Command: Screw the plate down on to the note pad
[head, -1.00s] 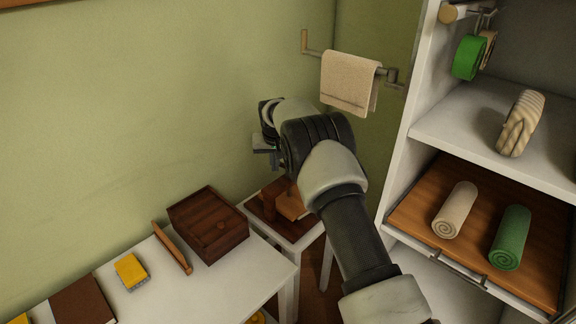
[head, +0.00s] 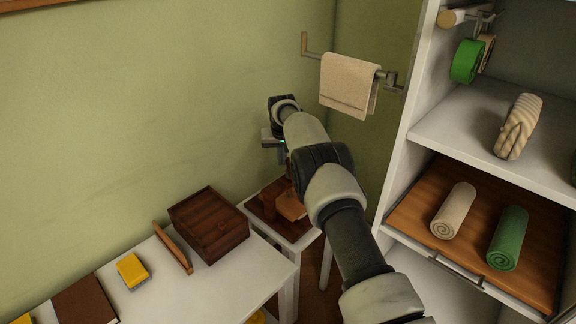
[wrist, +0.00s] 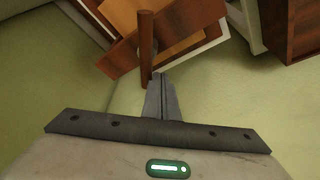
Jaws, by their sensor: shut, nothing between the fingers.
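A small wooden press stands on the small white table beyond the box. Its dark brown board (head: 263,208) lies at the bottom, with an orange-brown block (head: 290,206) on top that may be the plate or the pad. In the wrist view I see a dark upright round post (wrist: 146,48), the dark board (wrist: 120,62) and an orange-brown layer (wrist: 183,42). My gripper (wrist: 160,82) is shut and empty, its fingertips close to the post's near end in the picture; I cannot tell if they touch. In the head view my gripper (head: 282,158) hangs above the press. I cannot tell pad and plate apart.
A dark wooden box (head: 208,225), a leaning board (head: 173,248), a yellow sponge-like block (head: 132,271) and a brown book (head: 82,302) lie on the white table. A towel (head: 348,85) hangs on the wall. A shelf with rolled towels (head: 508,238) stands at the right.

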